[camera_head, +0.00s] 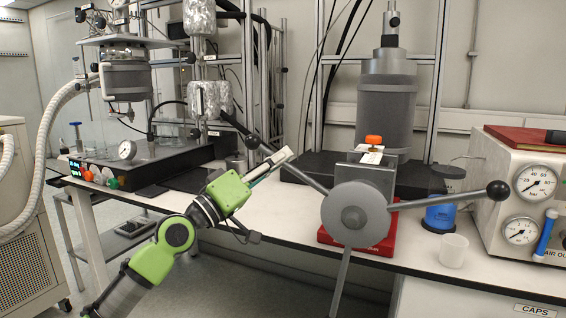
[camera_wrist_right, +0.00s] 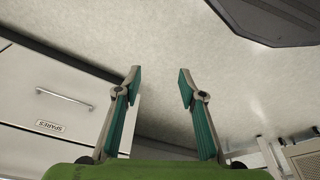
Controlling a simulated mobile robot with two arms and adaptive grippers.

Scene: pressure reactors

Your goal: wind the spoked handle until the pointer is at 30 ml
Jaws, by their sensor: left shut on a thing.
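The spoked handle (camera_head: 356,212) has a grey round hub in front of a grey block on a red base. Its spokes reach out to the upper left, to the right and down; the left and right ones end in black knobs. My left gripper (camera_head: 283,157) is shut on the upper-left spoke, inward of its knob (camera_head: 252,141). A small white plate (camera_head: 372,155) with an orange piece lies on top of the block. The pointer and its ml scale cannot be made out. My right gripper (camera_wrist_right: 159,85) is open and empty in the right wrist view.
A gauge box (camera_head: 500,190) stands at the right. A reactor on a black base (camera_head: 145,165) stands at the left. The bench front between is clear.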

